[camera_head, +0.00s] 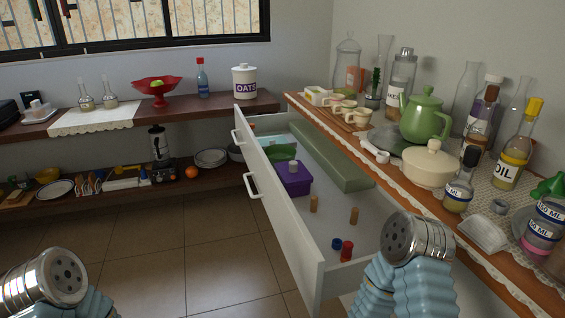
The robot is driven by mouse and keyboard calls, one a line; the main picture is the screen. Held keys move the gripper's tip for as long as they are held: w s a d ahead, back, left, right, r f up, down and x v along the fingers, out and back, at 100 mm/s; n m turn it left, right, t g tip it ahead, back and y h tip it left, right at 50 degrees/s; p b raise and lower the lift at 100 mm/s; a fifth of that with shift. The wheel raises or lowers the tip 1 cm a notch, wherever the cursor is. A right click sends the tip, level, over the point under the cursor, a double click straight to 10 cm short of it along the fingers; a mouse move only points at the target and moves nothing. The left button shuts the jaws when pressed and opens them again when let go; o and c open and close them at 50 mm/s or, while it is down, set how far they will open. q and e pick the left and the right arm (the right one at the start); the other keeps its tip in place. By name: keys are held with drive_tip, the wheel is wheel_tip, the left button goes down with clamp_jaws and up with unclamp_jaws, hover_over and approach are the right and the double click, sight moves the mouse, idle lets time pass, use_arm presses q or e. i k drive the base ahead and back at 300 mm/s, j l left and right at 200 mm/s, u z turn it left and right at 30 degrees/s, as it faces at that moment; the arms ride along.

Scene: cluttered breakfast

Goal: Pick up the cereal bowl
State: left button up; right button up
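No bowl in view is marked as the cereal bowl, so I cannot tell which one it is. A grey-white bowl (235,152) sits at the right end of the lower shelf, partly hidden by the open drawer. A yellow bowl (47,175) is at the left of that shelf. A red footed bowl (157,87) with green fruit stands on the upper shelf. Only metal-and-blue links of my two arms show, at the lower left and lower right. No fingers of either gripper are in view.
A white drawer (284,210) stands pulled out under the right counter, holding a purple box (293,178) and small bottles. A green teapot (425,117), a lidded cream pot (430,163) and glass bottles crowd the counter. The tiled floor (190,255) left of the drawer is clear.

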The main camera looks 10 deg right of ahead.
sight(280, 153)
drive_tip(key=i+j+z, duration=0.2)
drive_tip(key=j+z, duration=0.15)
drive_tip(key=i+j+z, duration=0.1)
drive_tip(key=j+z, duration=0.6)
drive_tip(key=j, duration=0.2)
drive_tip(key=j+z, duration=0.35)
drive_tip(key=j, duration=0.15)
drive_tip(key=i, duration=0.05)
